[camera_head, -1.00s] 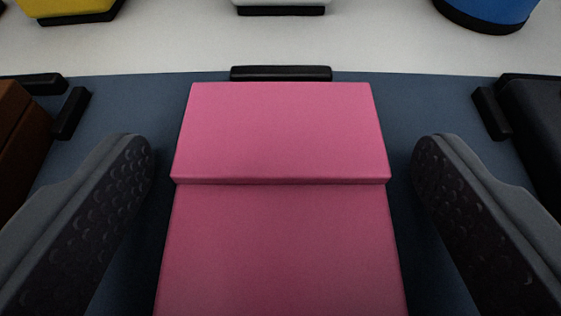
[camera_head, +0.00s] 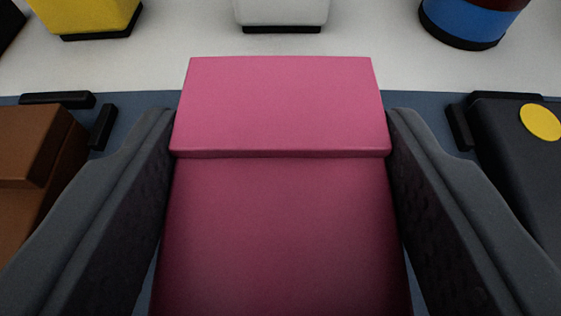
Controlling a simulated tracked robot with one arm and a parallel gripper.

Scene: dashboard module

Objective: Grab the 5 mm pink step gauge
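The pink step gauge (camera_head: 280,110) is a pink block with one step across it, in the middle of the view. My gripper (camera_head: 281,135) has one finger on each side of the block, and both fingers press against its sides. The block stays centred between the fingers and appears raised off the blue-grey surface (camera_head: 140,110). The near end of the block runs out of the bottom of the picture.
A brown stepped block (camera_head: 35,145) lies at left and a dark block with a yellow dot (camera_head: 520,130) at right, each beside black stops. Behind, on a white surface (camera_head: 180,65), stand yellow (camera_head: 85,15), white (camera_head: 281,12) and blue (camera_head: 465,20) objects.

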